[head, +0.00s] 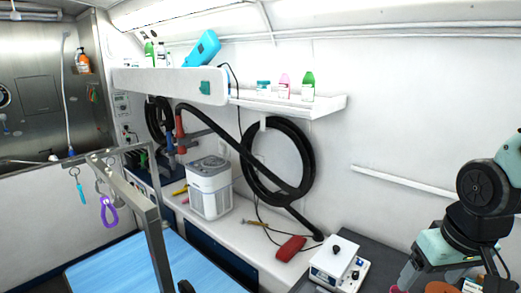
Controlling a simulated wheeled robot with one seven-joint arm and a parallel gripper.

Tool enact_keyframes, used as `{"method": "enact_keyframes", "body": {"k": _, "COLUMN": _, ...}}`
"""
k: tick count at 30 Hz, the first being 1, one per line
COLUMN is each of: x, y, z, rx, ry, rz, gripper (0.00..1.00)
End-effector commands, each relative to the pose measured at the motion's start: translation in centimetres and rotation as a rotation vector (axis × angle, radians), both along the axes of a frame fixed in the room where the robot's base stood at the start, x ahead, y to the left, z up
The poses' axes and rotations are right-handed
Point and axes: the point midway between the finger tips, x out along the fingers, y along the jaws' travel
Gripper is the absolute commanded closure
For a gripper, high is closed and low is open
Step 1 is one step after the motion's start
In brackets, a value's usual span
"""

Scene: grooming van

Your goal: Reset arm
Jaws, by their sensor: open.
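My arm shows at the right edge of the head view, in black and pale teal links. It is bent over the dark surface at the lower right. My gripper is not in view. Nothing held can be seen.
A blue grooming table (130,268) with a metal frame (146,207) stands at the lower left. A black hose (250,163) hangs under the bottle shelf (290,103).

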Motion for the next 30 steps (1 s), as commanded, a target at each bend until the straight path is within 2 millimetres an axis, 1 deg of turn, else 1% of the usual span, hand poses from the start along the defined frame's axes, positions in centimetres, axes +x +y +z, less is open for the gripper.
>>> {"method": "enact_keyframes", "body": {"k": 1, "x": -0.3, "y": 1.0, "z": -1.8, "rx": 0.001, "ry": 0.007, "rz": 0.031, "gripper": 0.20}}
{"method": "enact_keyframes", "body": {"k": 5, "x": -1.4, "y": 3.7, "z": -4.2, "rx": 0.004, "ry": 0.031, "rz": 0.114, "gripper": 0.20}}
{"method": "enact_keyframes", "body": {"k": 8, "x": -2.5, "y": 6.0, "z": -6.4, "rx": 0.006, "ry": 0.053, "rz": 0.189, "gripper": 0.20}}
{"method": "enact_keyframes", "body": {"k": 11, "x": -4.3, "y": 8.7, "z": -9.2, "rx": 0.003, "ry": 0.080, "rz": 0.285, "gripper": 0.20}}
{"method": "enact_keyframes", "body": {"k": 12, "x": -5.2, "y": 9.8, "z": -10.4, "rx": 0.001, "ry": 0.094, "rz": 0.325, "gripper": 0.20}}
{"method": "enact_keyframes", "body": {"k": 15, "x": -7.5, "y": 12.2, "z": -13.0, "rx": -0.007, "ry": 0.122, "rz": 0.424, "gripper": 0.20}}
{"method": "enact_keyframes", "body": {"k": 18, "x": -9.6, "y": 13.9, "z": -15.0, "rx": -0.016, "ry": 0.148, "rz": 0.505, "gripper": 0.20}}
{"method": "enact_keyframes", "body": {"k": 21, "x": -11.2, "y": 15.0, "z": -16.2, "rx": -0.025, "ry": 0.166, "rz": 0.565, "gripper": 0.20}}
{"method": "enact_keyframes", "body": {"k": 24, "x": -12.2, "y": 15.5, "z": -16.8, "rx": -0.032, "ry": 0.177, "rz": 0.599, "gripper": 0.20}}
{"method": "enact_keyframes", "body": {"k": 30, "x": -12.6, "y": 15.7, "z": -16.8, "rx": -0.034, "ry": 0.182, "rz": 0.612, "gripper": 0.20}}
